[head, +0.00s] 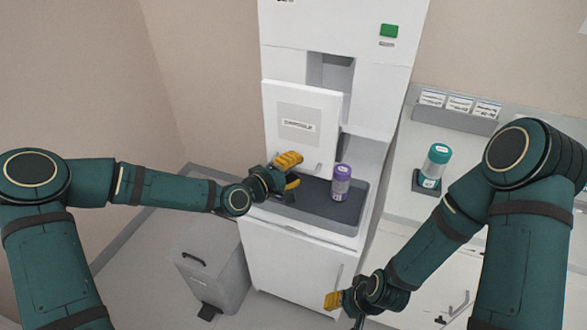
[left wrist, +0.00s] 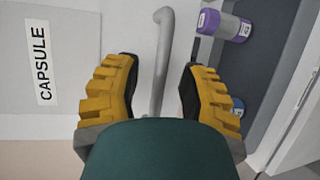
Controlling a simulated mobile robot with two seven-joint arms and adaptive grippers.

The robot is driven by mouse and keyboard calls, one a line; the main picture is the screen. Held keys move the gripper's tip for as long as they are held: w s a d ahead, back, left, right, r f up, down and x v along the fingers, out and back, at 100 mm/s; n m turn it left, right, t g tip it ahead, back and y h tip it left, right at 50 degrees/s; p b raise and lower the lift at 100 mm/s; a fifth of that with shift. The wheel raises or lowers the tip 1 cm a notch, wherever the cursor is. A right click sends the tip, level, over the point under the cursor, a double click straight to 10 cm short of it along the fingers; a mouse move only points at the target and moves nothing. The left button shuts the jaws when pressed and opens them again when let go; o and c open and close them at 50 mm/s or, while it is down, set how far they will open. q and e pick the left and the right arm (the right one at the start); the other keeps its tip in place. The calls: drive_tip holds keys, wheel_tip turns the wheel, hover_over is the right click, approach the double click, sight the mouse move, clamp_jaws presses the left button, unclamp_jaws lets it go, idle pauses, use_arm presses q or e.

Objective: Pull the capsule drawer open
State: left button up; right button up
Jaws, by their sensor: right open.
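The capsule drawer (head: 270,125) has a white front panel with a "CAPSULE" label, which also shows in the left wrist view (left wrist: 43,62). Its grey bar handle (left wrist: 163,55) lies between the fingers of my left gripper (left wrist: 160,90) in that view, with gaps on both sides. My left gripper (head: 292,172) is open at the lower edge of the panel in the head view. I cannot tell how far the drawer stands out. My right gripper (head: 338,303) is open and low, in front of the lower white cabinet.
A purple-capped container (head: 341,182) stands on the dark tray (head: 312,212) right of my left gripper. A grey bin (head: 213,265) stands on the floor below.

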use_arm(q)
drive_tip(key=v, duration=1.2)
idle(0.3)
drive_tip(key=s+d+f+m+g+y, duration=0.2)
drive_tip(key=s+f+m+g, duration=0.15)
drive_tip(key=s+f, duration=0.45)
drive_tip(key=s+d+f+m+g+y, duration=0.25)
drive_tip(key=s+f+g, duration=0.2)
drive_tip(key=f, duration=0.75)
drive_tip(key=s+a+f+m+g+y, duration=0.2)
drive_tip(key=s+a+f, duration=0.1)
drive_tip(key=s+f, duration=0.1)
drive_tip(key=shift+f+m, duration=0.3)
drive_tip(key=shift+m, duration=0.1)
